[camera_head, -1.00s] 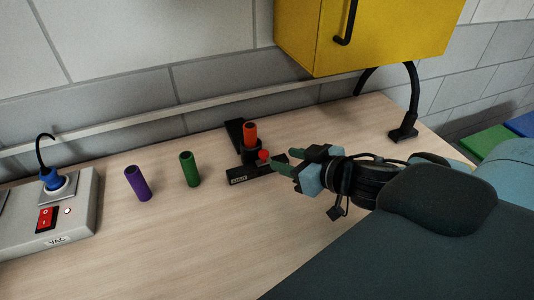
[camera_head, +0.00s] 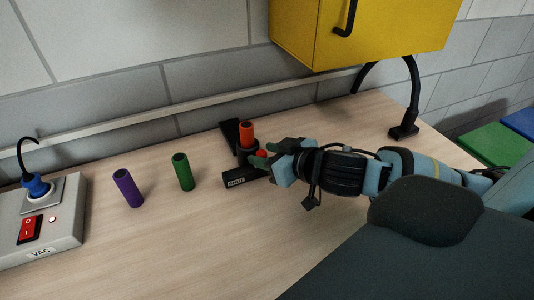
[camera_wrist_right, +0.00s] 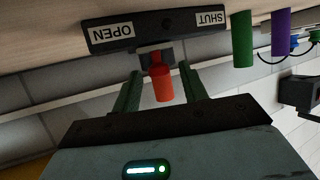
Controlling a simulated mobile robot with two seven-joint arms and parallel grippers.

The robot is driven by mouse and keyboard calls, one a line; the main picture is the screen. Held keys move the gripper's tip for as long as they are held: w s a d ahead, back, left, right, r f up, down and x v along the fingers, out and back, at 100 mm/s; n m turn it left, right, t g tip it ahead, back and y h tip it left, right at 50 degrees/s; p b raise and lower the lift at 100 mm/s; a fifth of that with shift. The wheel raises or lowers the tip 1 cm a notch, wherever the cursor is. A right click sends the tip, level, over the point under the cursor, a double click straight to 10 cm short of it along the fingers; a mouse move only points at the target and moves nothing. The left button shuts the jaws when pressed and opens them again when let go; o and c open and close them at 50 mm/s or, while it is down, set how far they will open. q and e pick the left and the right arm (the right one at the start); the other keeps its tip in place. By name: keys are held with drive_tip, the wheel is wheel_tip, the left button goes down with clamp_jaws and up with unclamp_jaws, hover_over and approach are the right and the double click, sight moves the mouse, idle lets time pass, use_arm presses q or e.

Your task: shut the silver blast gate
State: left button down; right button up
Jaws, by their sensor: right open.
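The blast gate (camera_head: 235,180) is a black bar with a SHUT label at its left end in the head view; I see no silver on it. A red knob (camera_head: 262,153) is on the gate. In the right wrist view the bar (camera_wrist_right: 195,30) shows upside down, OPEN at left and SHUT at right, with the red knob (camera_wrist_right: 161,83) near the middle. My right gripper (camera_wrist_right: 160,90) is open, its green fingers on either side of the knob, apparently not gripping it. It hides the bar's OPEN end in the head view. My left gripper is out of view.
A green tube (camera_head: 183,172) and a purple tube (camera_head: 128,188) stand left of the gate. A grey VAC switch box (camera_head: 65,232) is at far left. A yellow cabinet (camera_head: 380,35) hangs above, and a black curved stand (camera_head: 405,130) is at the right. The front of the bench is clear.

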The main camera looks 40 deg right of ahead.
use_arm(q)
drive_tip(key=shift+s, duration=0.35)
